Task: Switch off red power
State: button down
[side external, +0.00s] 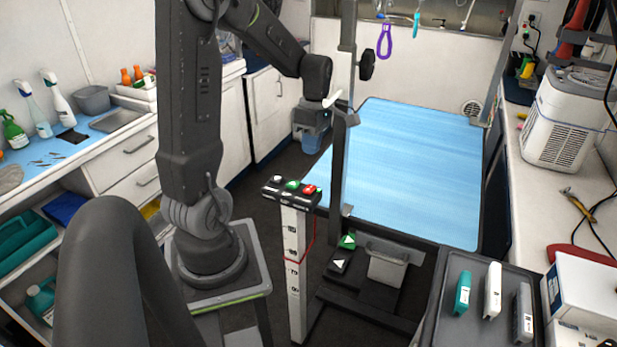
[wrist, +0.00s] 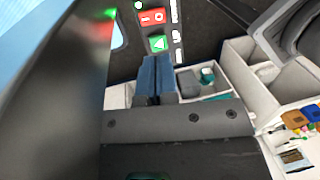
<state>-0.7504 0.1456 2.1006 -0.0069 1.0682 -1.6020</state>
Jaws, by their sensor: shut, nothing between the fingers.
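A dark control box (side external: 291,190) stands on a white post in the side view. A red switch (side external: 309,189) is at its right end, with a green button (side external: 292,185) beside it. In the wrist view the red switch (wrist: 152,17), marked I and O, is near the top, above a green button (wrist: 158,43). My gripper (wrist: 153,60) is shut and empty; its bluish fingers point toward the panel, their tips just below the green button in the picture. I cannot tell whether they touch it.
A table with a blue mat (side external: 410,165) stands behind the box, with a dark upright post (side external: 344,130) close by. Foot pedals (side external: 345,245) are on the floor. A dark tray (side external: 452,328) with clippers is front right. Counters line both sides.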

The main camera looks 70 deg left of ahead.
aim_at(307, 190)
jog(key=f, duration=0.3)
jog(key=d+f, duration=0.1)
jog(key=f, duration=0.2)
jog(key=s+f, duration=0.1)
jog(key=f, duration=0.3)
jog(key=shift+s+d, duration=0.1)
jog(key=shift+d, duration=0.05)
jog(key=shift+r, duration=0.1)
